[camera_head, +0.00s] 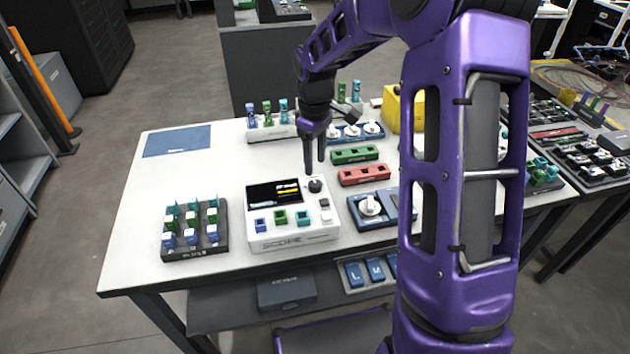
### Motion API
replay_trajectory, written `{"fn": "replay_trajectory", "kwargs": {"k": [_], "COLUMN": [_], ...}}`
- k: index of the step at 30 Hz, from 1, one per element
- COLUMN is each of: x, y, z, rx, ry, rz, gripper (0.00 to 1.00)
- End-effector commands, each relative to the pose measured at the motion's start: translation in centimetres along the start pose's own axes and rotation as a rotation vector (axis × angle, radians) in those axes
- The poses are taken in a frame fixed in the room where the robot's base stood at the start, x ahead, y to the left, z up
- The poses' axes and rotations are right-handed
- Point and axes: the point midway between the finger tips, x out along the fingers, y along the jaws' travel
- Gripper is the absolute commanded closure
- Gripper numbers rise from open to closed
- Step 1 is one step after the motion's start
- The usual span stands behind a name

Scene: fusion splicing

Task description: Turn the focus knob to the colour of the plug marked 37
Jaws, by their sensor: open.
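The black focus knob (315,186) sits on the top right of the white scope box (300,238), beside its dark screen (274,193). My gripper (315,168) points down just above and behind the knob, with its two fingers apart and nothing seen between them. I cannot tell whether a finger touches the knob. Blue (260,224), green (281,217) and teal (302,218) pieces stand on the scope's front. Blue, green and teal plugs stand in a dark tray (183,252) at the left. Plug numbers are too small to read, so I cannot tell which is 37.
A white rack (268,133) with upright plugs stands at the back. Green (354,155) and red (364,175) blocks and a blue unit with a white dial (370,205) lie right of the scope. A yellow box (391,108) stands behind. The white table's (135,215) left side is mostly clear.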

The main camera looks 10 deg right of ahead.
Motion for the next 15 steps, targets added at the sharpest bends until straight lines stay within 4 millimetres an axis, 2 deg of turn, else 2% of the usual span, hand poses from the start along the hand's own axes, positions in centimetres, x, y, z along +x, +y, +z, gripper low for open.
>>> {"fn": "replay_trajectory", "kwargs": {"k": [1, 6, 10, 15], "x": [1.4, 4.4, 5.8, 6.6], "y": [-0.1, -0.1, -0.1, 0.0], "z": [0.1, 0.0, 0.0, 0.0], "rx": [0.000, 0.000, 0.000, 0.001], "ry": [-0.003, -0.002, -0.001, 0.000], "rz": [-0.004, -0.003, -0.002, 0.000], "gripper": [0.47, 0.47, 0.47, 0.47]}}
